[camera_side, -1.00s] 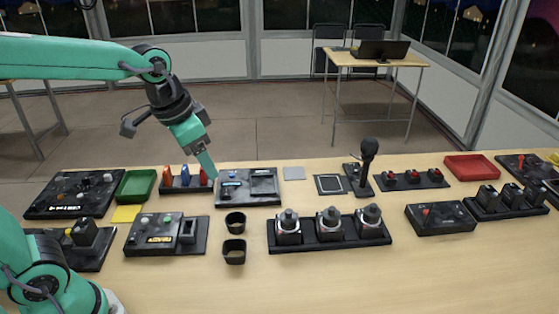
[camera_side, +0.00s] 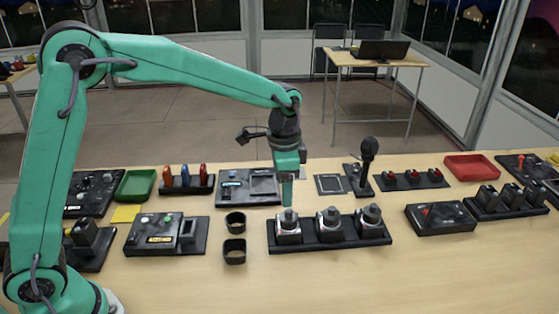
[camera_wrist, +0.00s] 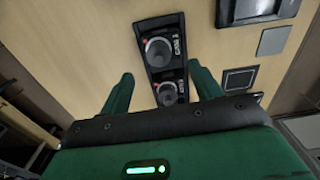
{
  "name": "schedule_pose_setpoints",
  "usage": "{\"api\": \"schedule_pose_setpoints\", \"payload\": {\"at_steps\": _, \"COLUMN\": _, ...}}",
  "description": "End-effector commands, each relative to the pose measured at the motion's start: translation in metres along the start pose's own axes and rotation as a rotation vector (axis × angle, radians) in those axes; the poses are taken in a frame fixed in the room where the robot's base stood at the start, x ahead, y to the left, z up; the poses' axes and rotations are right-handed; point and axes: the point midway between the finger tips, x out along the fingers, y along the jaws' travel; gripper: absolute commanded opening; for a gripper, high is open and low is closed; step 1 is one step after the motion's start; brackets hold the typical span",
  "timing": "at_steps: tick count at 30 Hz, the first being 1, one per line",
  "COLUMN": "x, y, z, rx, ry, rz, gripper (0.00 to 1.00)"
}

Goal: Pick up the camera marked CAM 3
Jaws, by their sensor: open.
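Three dark cameras with round tops stand in a row in a black tray (camera_side: 350,238): the left one (camera_side: 288,228), the middle one (camera_side: 329,226) and the right one (camera_side: 370,217). My gripper (camera_side: 287,204) points down over the left end of the row, close to the left camera's top. In the wrist view my gripper (camera_wrist: 161,76) is open, its two green fingers spread wide. Two cameras show there, an upper one (camera_wrist: 159,50) and a lower one (camera_wrist: 167,94) near the fingers. A CAM label sits beside the upper one; its number is unclear. Nothing is held.
Two black cups (camera_side: 235,222) stand left of the tray. A console with a screen (camera_side: 249,188) lies behind. A control box (camera_side: 440,217) is at the right. The table front is clear.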

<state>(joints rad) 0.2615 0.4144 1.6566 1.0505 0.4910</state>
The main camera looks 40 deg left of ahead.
Motion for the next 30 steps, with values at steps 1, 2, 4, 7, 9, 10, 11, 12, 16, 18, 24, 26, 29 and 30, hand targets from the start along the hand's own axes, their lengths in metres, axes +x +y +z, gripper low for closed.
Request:
{"api": "schedule_pose_setpoints", "payload": {"at_steps": 1, "x": 0.006, "y": 0.0, "z": -0.004, "rx": 0.012, "ry": -0.008, "rz": 0.004, "gripper": 0.64}}
{"api": "schedule_pose_setpoints", "payload": {"at_steps": 2, "x": 0.008, "y": 0.0, "z": -0.006, "rx": 0.018, "ry": -0.011, "rz": 0.006, "gripper": 0.64}}
{"api": "schedule_pose_setpoints", "payload": {"at_steps": 4, "x": 0.011, "y": 0.001, "z": -0.009, "rx": 0.028, "ry": -0.015, "rz": 0.008, "gripper": 0.64}}
{"api": "schedule_pose_setpoints", "payload": {"at_steps": 7, "x": 0.014, "y": 0.001, "z": -0.011, "rx": 0.034, "ry": -0.018, "rz": 0.01, "gripper": 0.64}}
{"api": "schedule_pose_setpoints", "payload": {"at_steps": 9, "x": 0.014, "y": 0.001, "z": -0.011, "rx": 0.035, "ry": -0.018, "rz": 0.01, "gripper": 0.64}}
{"api": "schedule_pose_setpoints", "payload": {"at_steps": 10, "x": 0.014, "y": 0.001, "z": -0.011, "rx": 0.035, "ry": -0.018, "rz": 0.01, "gripper": 0.64}}
{"api": "schedule_pose_setpoints", "payload": {"at_steps": 11, "x": 0.014, "y": 0.001, "z": -0.011, "rx": 0.034, "ry": -0.019, "rz": 0.01, "gripper": 0.64}}
{"api": "schedule_pose_setpoints", "payload": {"at_steps": 12, "x": 0.016, "y": 0.001, "z": -0.01, "rx": 0.034, "ry": -0.019, "rz": 0.011, "gripper": 0.64}}
{"api": "schedule_pose_setpoints", "payload": {"at_steps": 16, "x": 0.024, "y": 0.001, "z": -0.01, "rx": 0.034, "ry": -0.019, "rz": 0.011, "gripper": 0.64}}
{"api": "schedule_pose_setpoints", "payload": {"at_steps": 18, "x": 0.03, "y": 0.001, "z": -0.01, "rx": 0.034, "ry": -0.019, "rz": 0.011, "gripper": 0.64}}
{"api": "schedule_pose_setpoints", "payload": {"at_steps": 24, "x": 0.04, "y": 0.001, "z": -0.01, "rx": 0.033, "ry": -0.018, "rz": 0.01, "gripper": 0.64}}
{"api": "schedule_pose_setpoints", "payload": {"at_steps": 26, "x": 0.04, "y": 0.001, "z": -0.01, "rx": 0.033, "ry": -0.018, "rz": 0.01, "gripper": 0.64}}
{"api": "schedule_pose_setpoints", "payload": {"at_steps": 29, "x": 0.041, "y": 0.002, "z": -0.01, "rx": 0.033, "ry": -0.019, "rz": 0.01, "gripper": 0.64}}
{"api": "schedule_pose_setpoints", "payload": {"at_steps": 30, "x": 0.043, "y": 0.002, "z": -0.009, "rx": 0.033, "ry": -0.019, "rz": 0.011, "gripper": 0.64}}
